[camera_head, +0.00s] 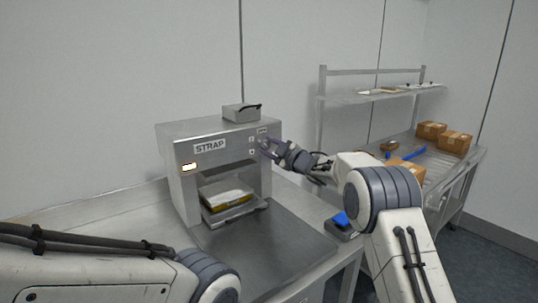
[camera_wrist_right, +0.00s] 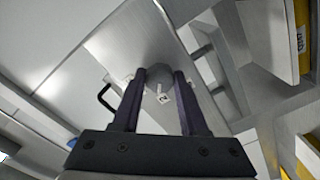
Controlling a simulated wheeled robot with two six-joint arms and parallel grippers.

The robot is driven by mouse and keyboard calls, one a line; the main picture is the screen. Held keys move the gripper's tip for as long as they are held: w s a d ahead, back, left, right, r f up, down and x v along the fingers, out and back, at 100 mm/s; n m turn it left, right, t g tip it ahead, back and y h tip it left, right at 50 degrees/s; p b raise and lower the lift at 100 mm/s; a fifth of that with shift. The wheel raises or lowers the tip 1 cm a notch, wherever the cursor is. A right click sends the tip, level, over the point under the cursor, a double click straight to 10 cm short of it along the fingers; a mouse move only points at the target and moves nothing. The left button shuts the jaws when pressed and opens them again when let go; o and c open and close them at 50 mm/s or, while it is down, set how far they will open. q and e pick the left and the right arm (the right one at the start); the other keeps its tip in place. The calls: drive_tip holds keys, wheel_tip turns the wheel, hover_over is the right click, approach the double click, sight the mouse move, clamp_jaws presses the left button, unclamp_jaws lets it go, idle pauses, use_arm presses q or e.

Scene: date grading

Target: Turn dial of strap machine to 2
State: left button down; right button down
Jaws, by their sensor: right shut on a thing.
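The strap machine (camera_head: 185,146) is a grey metal box labelled STRAP, standing on a metal table. Its dial (camera_wrist_right: 152,76) is a grey round knob on the front panel with a small white mark. A white label (camera_wrist_right: 163,98) reading 2 sits beside the dial in the right wrist view. My right gripper (camera_head: 265,148) is at the upper right of the machine's front and shut on the dial; its two dark fingers (camera_wrist_right: 160,75) stand on either side of the knob. In the head view the gripper hides most of the dial. My left gripper is out of frame.
A yellow-and-white package (camera_head: 228,197) lies in the machine's opening. A grey box with a black handle (camera_head: 240,112) sits on top. A small tray with a blue item (camera_head: 342,219) is under my right arm. Cardboard boxes (camera_head: 431,130) stand on the bench at right.

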drive_tip(key=shift+n+b, duration=0.5)
drive_tip(key=shift+n, duration=0.3)
drive_tip(key=shift+c, duration=2.2)
unclamp_jaws()
drive_tip(key=shift+s, duration=0.1)
drive_tip(key=shift+s+d, duration=0.15)
drive_tip(key=shift+d, duration=0.05)
drive_tip(key=b+v, duration=0.3)
drive_tip(key=v, duration=0.7)
drive_tip(key=shift+a, duration=0.1)
